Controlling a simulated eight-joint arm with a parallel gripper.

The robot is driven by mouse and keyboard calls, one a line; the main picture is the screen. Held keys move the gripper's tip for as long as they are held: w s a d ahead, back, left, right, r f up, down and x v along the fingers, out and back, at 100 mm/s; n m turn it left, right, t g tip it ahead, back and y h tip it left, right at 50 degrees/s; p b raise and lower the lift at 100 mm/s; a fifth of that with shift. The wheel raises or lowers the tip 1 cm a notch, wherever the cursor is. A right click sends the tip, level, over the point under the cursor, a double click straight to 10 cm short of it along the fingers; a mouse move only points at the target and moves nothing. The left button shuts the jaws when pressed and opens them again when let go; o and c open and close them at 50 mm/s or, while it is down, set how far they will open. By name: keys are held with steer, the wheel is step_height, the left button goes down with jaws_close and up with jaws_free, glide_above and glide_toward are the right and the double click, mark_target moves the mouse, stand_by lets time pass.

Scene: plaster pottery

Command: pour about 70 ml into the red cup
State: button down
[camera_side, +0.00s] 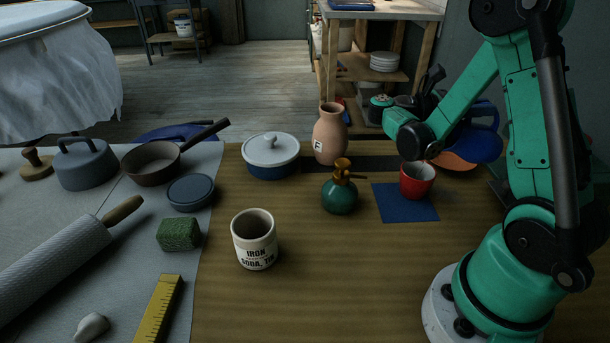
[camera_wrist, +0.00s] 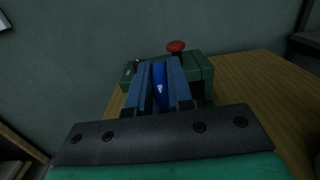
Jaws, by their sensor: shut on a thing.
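The red cup (camera_side: 416,182) stands upright on a flat blue mat (camera_side: 405,210) in the side view. My wrist hangs just above and behind it and hides part of the rim area; the cup's contents cannot be seen. A blue jug (camera_side: 478,145) with a loop handle shows behind my arm, to the right of and above the cup. In the wrist view my gripper (camera_wrist: 161,90) is shut on a narrow blue part, which looks like this jug (camera_wrist: 161,85). No stream shows.
A green sprayer (camera_side: 340,195), a pink vase (camera_side: 330,135), a lidded pot (camera_side: 270,158) and a labelled tin (camera_side: 254,240) stand left of the mat. An orange-brown thing (camera_side: 455,161) sits below the jug. A green box (camera_wrist: 200,75) with a red knob lies beyond my fingers. The front middle is clear.

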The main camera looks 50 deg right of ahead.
mark_target(492, 127)
steer(key=shift+s+d+f+t+y, duration=0.25)
steer(key=shift+s+d+t+y, duration=0.2)
steer(key=shift+s+t+y, duration=0.2)
steer(key=shift+s+d+f+t+y, duration=0.35)
steer(key=shift+f+t+y, duration=0.2)
steer(key=shift+f+t, duration=0.05)
steer(key=shift+s+d+f+t+y, duration=0.3)
steer(key=shift+d+f+t+y, duration=0.1)
steer(key=shift+f+t+y, duration=0.2)
steer(key=shift+s+d+f+t+y, duration=0.35)
steer(key=shift+f+t+y, duration=0.2)
steer(key=shift+t, duration=0.1)
